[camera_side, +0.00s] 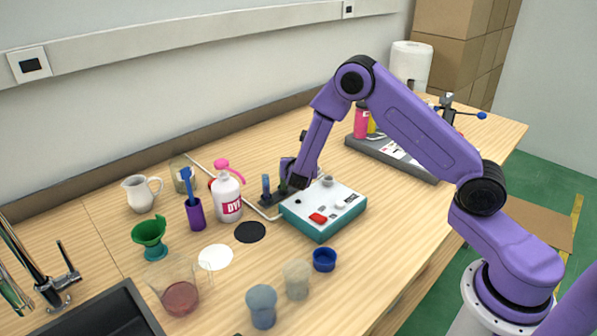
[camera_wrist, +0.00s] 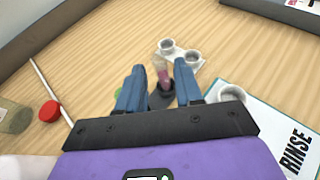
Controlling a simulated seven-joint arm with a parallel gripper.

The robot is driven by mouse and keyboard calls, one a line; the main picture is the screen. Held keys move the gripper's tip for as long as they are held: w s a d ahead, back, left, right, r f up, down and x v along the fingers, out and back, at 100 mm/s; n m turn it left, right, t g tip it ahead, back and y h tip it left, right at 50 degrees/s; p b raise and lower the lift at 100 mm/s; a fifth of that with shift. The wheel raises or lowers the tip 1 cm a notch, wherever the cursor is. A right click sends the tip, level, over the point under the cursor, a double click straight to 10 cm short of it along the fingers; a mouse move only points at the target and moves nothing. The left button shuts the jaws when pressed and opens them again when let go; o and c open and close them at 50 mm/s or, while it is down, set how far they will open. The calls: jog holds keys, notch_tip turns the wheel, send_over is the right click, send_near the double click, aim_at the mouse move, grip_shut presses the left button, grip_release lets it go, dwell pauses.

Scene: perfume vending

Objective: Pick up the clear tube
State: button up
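The clear tube (camera_wrist: 162,72), with a pinkish tint, stands in a dark round holder (camera_wrist: 161,98) in the wrist view. My gripper (camera_wrist: 160,84) is open, with one blue finger on each side of the tube. I cannot tell whether either finger touches it. In the side view my gripper (camera_side: 276,187) is low over the table, just behind the white and teal device. The tube cannot be made out there, as the gripper and small dark parts crowd that spot.
The white and teal RINSE device (camera_side: 322,210) stands close beside my gripper. A white DYE bottle (camera_side: 228,197) with a pink top stands to its left. A white piece with two grey cups (camera_wrist: 180,52) lies beyond the tube. Several cups stand in front.

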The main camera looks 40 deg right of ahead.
jog(key=shift+x, duration=2.65)
grip_shut()
